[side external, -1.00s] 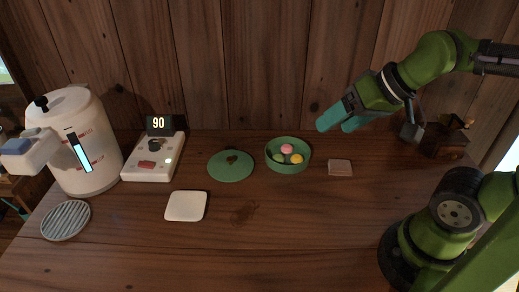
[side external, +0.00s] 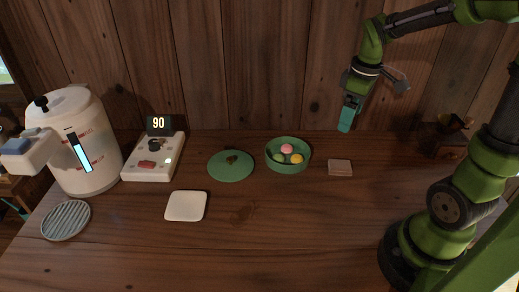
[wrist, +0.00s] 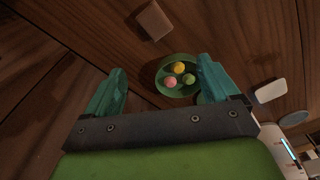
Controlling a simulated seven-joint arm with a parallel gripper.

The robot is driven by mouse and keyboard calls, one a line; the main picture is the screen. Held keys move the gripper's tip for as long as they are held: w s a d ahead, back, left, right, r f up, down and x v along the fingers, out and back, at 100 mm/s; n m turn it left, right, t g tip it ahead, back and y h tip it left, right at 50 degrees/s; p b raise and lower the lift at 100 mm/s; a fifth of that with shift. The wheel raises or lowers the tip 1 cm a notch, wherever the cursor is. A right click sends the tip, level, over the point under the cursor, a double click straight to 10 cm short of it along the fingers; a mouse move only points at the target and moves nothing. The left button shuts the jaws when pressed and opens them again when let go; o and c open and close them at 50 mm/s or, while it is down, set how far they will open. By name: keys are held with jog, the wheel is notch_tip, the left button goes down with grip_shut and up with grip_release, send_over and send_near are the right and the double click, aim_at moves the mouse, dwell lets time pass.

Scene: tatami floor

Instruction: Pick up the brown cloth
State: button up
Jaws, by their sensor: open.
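The brown cloth (side external: 340,168) is a small flat folded square on the wooden table, to the right of the green bowl. In the wrist view the cloth (wrist: 154,21) shows at the top, beyond the fingertips. My gripper (side external: 347,119) points down, above and a little behind the cloth and apart from it. In the wrist view its two teal fingers (wrist: 162,78) are spread with nothing held between them.
The green bowl (side external: 270,163) holds pink, yellow and green balls. A green lid (side external: 231,172), white square (side external: 186,206), control box with a 90 display (side external: 153,158), white kettle-like machine (side external: 85,140) and grey ribbed disc (side external: 66,220) stand left. The front table is clear.

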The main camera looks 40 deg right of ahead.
jog(key=d+n, duration=0.2)
jog(key=n+g, duration=0.1)
jog(key=n, duration=0.2)
send_over(341, 164)
notch_tip(341, 164, down, 11)
jog(key=shift+d+f, duration=0.1)
jog(key=shift+f, duration=2.75)
jog(key=c, duration=1.1)
notch_tip(341, 164, up, 10)
jog(key=shift+r, duration=0.1)
jog(key=shift+c, duration=0.2)
